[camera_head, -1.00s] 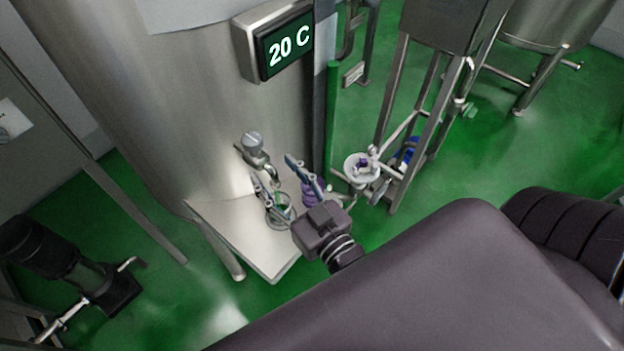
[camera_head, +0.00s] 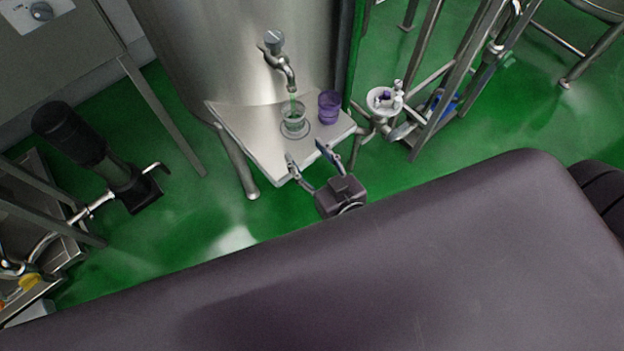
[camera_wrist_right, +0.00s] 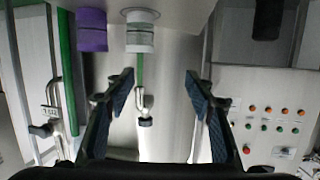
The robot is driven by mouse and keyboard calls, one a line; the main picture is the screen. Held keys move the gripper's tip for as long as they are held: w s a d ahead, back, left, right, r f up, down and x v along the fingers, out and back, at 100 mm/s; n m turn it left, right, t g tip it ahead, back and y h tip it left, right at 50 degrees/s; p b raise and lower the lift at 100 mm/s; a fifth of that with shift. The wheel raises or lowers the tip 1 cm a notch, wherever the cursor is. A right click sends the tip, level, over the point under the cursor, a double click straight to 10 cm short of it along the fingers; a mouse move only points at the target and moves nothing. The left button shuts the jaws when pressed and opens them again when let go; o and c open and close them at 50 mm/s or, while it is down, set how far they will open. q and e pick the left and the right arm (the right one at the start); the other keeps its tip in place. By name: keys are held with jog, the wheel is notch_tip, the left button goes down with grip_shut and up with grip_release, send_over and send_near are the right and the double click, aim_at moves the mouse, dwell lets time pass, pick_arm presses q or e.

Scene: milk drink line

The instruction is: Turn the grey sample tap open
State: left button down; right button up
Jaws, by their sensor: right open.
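The grey sample tap (camera_head: 275,45) sticks out of the steel tank, with a round grey knob on top and a spout curving down. It also shows in the wrist view (camera_wrist_right: 146,104), between the fingers but farther off. A clear beaker (camera_head: 294,122) stands below the spout on a steel shelf (camera_head: 245,137); the wrist view shows the beaker (camera_wrist_right: 140,38) too. A thin green streak shows between spout and beaker; I cannot tell what it is. My right gripper (camera_head: 306,153) is open and empty at the shelf's front edge, apart from beaker and tap. My left gripper is out of view.
A purple cup (camera_head: 329,106) stands right of the beaker. A white round fitting (camera_head: 383,101) on pipes and a metal frame (camera_head: 440,85) stand right of the shelf. A black motor (camera_head: 70,135) is at left. Green floor lies open left of the shelf.

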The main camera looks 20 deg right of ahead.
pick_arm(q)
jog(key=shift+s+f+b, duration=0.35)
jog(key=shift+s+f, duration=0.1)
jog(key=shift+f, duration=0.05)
pick_arm(e)
notch_tip(320, 180, down, 7)
jog(key=s+g, duration=0.1)
jog(key=s, duration=0.1)
jog(key=shift+a, duration=0.2)
jog(key=shift+r, duration=0.1)
